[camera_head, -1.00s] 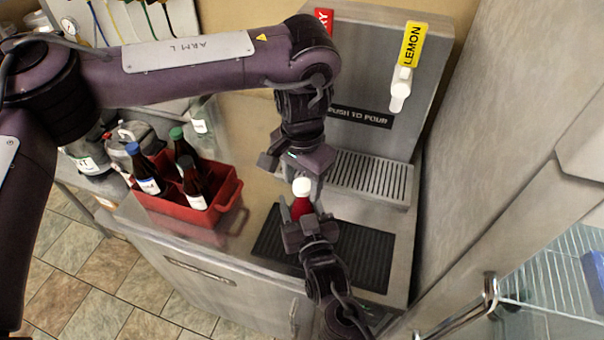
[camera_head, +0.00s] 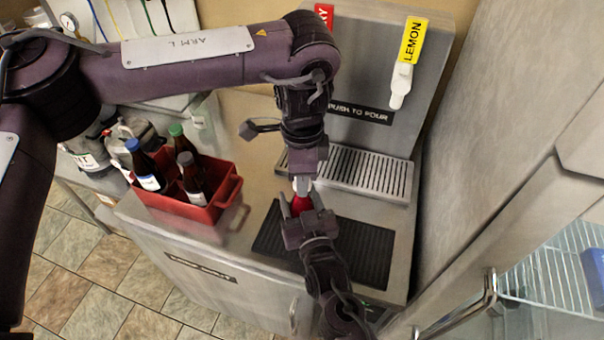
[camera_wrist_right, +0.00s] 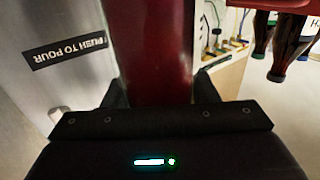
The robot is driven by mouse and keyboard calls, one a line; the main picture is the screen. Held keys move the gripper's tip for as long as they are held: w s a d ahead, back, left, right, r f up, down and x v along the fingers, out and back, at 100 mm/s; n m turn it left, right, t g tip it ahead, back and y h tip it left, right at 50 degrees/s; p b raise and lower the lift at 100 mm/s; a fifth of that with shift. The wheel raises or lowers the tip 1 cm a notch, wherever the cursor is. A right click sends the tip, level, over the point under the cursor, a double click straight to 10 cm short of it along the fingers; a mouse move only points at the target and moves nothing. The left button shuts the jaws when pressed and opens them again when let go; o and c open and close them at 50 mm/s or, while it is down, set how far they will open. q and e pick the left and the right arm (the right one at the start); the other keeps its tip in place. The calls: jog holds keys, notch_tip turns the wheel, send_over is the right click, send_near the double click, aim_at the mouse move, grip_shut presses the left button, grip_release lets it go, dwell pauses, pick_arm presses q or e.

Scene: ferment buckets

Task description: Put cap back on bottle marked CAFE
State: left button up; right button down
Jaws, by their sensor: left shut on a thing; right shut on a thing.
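A red bottle (camera_head: 301,204) stands upright over the black mat. My right gripper (camera_head: 302,212) is shut around its body from the front. The red bottle also fills the middle of the right wrist view (camera_wrist_right: 150,50), between the fingers. A white cap (camera_head: 302,184) sits at the top of the bottle. My left gripper (camera_head: 302,174) comes down from above and is shut on this white cap; its fingers partly hide it. I cannot read any CAFE marking on the bottle, and I cannot tell how tightly the cap sits.
A red crate (camera_head: 190,211) with several dark bottles stands left on the counter. The black ribbed mat (camera_head: 350,245) lies beneath my right gripper. The dispenser with a yellow LEMON tap handle (camera_head: 413,42) and drip grille (camera_head: 375,172) stands behind. A glass-door fridge is at the right.

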pick_arm(q)
jog(key=m, duration=0.6)
jog(key=shift+m, duration=0.4)
jog(key=m, duration=1.2)
jog(key=shift+m, duration=0.3)
jog(key=m, duration=0.8)
jog(key=shift+f, duration=0.1)
jog(key=o, duration=1.1)
jog(key=shift+o, duration=0.2)
